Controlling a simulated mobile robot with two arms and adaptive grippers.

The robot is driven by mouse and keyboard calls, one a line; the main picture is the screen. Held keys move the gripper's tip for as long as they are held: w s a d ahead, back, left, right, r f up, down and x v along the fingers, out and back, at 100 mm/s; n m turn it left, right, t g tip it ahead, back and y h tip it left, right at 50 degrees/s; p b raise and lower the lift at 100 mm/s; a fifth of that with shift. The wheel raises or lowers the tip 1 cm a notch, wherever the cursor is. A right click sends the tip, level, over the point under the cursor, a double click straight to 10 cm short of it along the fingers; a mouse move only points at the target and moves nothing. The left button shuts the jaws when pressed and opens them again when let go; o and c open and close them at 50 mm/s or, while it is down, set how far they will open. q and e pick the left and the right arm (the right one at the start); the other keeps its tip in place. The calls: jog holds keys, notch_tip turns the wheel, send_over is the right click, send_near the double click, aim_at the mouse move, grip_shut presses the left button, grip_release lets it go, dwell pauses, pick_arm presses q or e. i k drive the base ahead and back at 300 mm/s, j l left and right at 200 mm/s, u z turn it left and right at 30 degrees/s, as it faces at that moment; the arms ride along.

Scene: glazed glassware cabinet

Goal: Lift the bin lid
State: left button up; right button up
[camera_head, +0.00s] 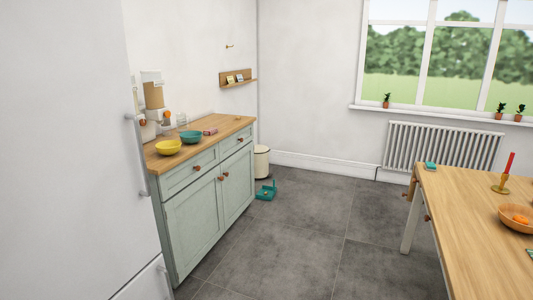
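A cream bin (262,161) stands on the floor in the far corner, just past the far end of the green cabinet. It is small in the view, and the cabinet hides part of its left side. Its top looks covered by a pale lid (262,149), which appears to be down, though detail is hard to make out. Neither of my grippers is in the view.
A teal dustpan-like object (266,190) lies on the floor in front of the bin. The green cabinet (205,200) with a wooden top lines the left wall, beyond a white fridge (70,150). A wooden table (480,215) stands right. Grey floor (300,235) between is clear.

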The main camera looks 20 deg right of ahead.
aim_at(259, 149)
jog(key=i+l+z, duration=0.4)
jog(key=i, duration=0.25)
jog(key=i+l+z, duration=0.1)
jog(key=i+z, duration=0.25)
jog(key=i, duration=0.35)
jog(key=i+z, duration=0.4)
jog(key=i, duration=0.3)
jog(key=i+l+z, duration=0.15)
jog(key=i, duration=2.45)
jog(key=i+u, duration=0.35)
jog(key=i, duration=0.5)
jog(key=i+l+u, duration=0.15)
jog(key=i+u, duration=0.15)
jog(key=i, duration=0.55)
